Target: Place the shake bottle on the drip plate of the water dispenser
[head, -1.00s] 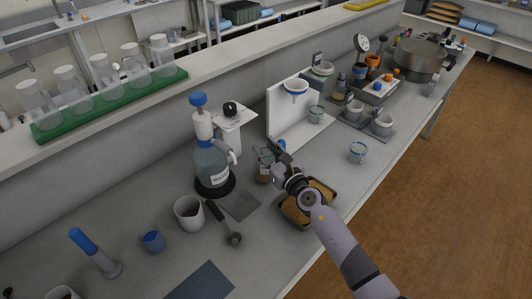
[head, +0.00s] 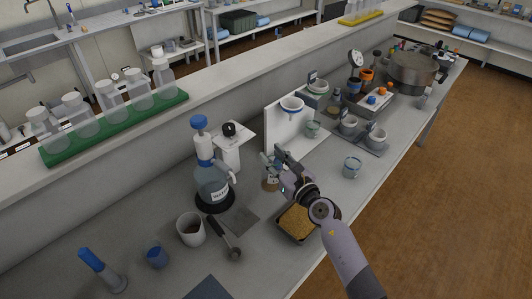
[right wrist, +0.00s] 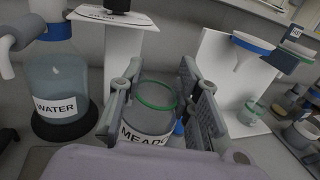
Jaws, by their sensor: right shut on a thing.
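The shake bottle (head: 270,183) is a clear vessel with brown soil low inside, standing on the bench right of the water dispenser. In the right wrist view the bottle (right wrist: 150,122) shows a green ring at its top and a partly hidden label starting "MEAD". My right gripper (head: 279,160) is shut on it, with one finger on each side (right wrist: 160,95). The water dispenser (head: 212,185) is a blue-capped bottle labelled WATER on a black round base. A flat grey square plate (head: 241,219), apparently the drip plate, lies empty in front of it. My left gripper is out of view.
A white stand with a black knob (head: 230,130) is behind the dispenser. A white funnel stand (head: 285,125) is behind the bottle. A scoop (head: 231,250) and white beaker (head: 190,229) are near the plate.

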